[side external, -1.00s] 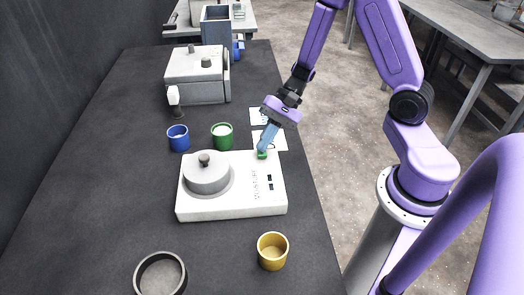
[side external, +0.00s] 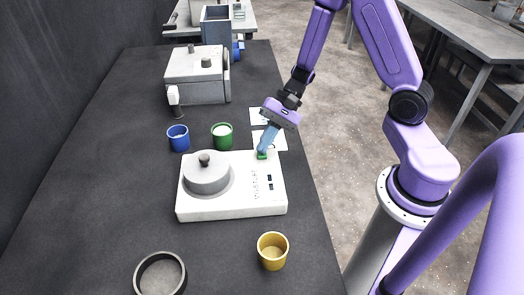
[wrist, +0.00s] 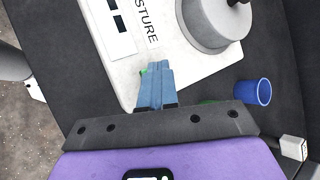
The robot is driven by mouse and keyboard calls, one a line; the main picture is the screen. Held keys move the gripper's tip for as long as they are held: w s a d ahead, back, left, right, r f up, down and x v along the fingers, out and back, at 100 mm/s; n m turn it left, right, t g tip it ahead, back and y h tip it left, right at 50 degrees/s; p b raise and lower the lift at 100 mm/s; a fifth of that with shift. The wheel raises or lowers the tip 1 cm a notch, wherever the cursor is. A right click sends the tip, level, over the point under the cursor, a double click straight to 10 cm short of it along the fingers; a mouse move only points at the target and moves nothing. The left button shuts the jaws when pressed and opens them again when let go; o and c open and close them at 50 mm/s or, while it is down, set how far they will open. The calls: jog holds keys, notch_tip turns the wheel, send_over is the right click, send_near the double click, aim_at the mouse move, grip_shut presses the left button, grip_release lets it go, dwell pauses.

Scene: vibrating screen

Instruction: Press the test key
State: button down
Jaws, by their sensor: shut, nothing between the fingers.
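The white machine (side external: 222,207) stands on the dark bench with a grey round lidded pan on its left part. Its front panel carries lettering and small dark windows (side external: 270,182). A green key (side external: 262,156) shows at the panel's far end, under my fingertips. My gripper (side external: 263,150) is shut and empty, with its blue fingers pointing down onto the green key. In the wrist view the blue fingers (wrist: 155,68) are together and cover most of the key (wrist: 144,72). Whether the key is pushed down cannot be told.
A green cup (side external: 222,137) and a blue cup (side external: 178,139) stand behind the machine. A grey lidded box (side external: 197,83) stands farther back. The bench's left side is clear.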

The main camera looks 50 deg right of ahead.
jog(key=shift+r, duration=0.85)
jog(key=shift+r, duration=2.5)
jog(key=shift+s, duration=0.1)
jog(key=s+r+n+h, duration=0.2)
jog(key=s+n+h, duration=0.2)
jog(key=s+n, duration=0.6)
jog(key=s+r+n+h, duration=0.3)
jog(key=s+n, duration=0.6)
jog(key=n, duration=0.3)
jog(key=shift+s+d+h, duration=0.15)
jog(key=shift+s+h, duration=0.2)
jog(key=shift+h, duration=0.55)
